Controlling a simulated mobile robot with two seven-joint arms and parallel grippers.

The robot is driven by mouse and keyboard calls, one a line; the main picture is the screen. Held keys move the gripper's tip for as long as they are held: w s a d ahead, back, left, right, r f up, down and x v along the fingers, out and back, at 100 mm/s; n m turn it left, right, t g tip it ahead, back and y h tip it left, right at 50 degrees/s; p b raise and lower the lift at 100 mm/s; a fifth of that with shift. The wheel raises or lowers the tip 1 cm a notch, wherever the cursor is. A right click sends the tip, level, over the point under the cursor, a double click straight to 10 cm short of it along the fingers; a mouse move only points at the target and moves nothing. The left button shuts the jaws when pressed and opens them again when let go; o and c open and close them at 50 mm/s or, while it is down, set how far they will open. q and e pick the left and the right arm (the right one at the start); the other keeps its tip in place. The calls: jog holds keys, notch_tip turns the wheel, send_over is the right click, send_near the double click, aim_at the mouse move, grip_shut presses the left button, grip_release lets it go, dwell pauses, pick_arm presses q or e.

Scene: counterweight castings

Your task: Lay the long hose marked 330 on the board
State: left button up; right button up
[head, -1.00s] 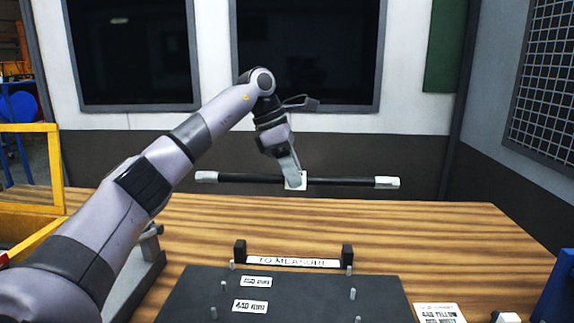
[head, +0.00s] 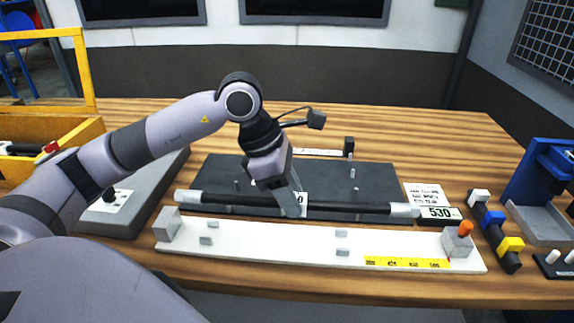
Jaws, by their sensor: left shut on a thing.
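My left gripper (head: 290,202) is shut on a long black hose (head: 345,206) with pale grey ends, near its middle. A white tag on the hose shows beside the fingers; only a final 0 is readable, the rest is hidden. The hose lies across the view, nearly level, in front of the near part of a dark board (head: 375,182) with short grey pegs. Behind the white gauge (head: 290,242) with end blocks and a yellow scale, the hose appears close to its back edge. I cannot tell whether it touches anything. My right gripper is not in view.
A small block marked 530 (head: 440,214) stands by the hose's right end. A printed card (head: 425,195) lies behind it. Coloured blocks on a dark bar (head: 492,225) and a blue stand (head: 540,185) are at right. A yellow-framed crate (head: 85,128) is at left.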

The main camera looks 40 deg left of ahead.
aim_at(285, 215)
pick_arm(q)
jog(key=shift+s+d+f, duration=0.15)
jog(key=shift+s+d, duration=0.15)
jog(key=shift+s, duration=0.3)
jog(key=shift+w, duration=0.1)
jog(key=shift+b, duration=0.3)
notch_tip(285, 215, down, 6)
jog(key=b, duration=0.5)
jog(key=shift+r, duration=0.2)
jog(key=shift+b, duration=0.45)
dwell(1.1)
jog(key=shift+f+b, duration=0.7)
jog(key=o, duration=1.1)
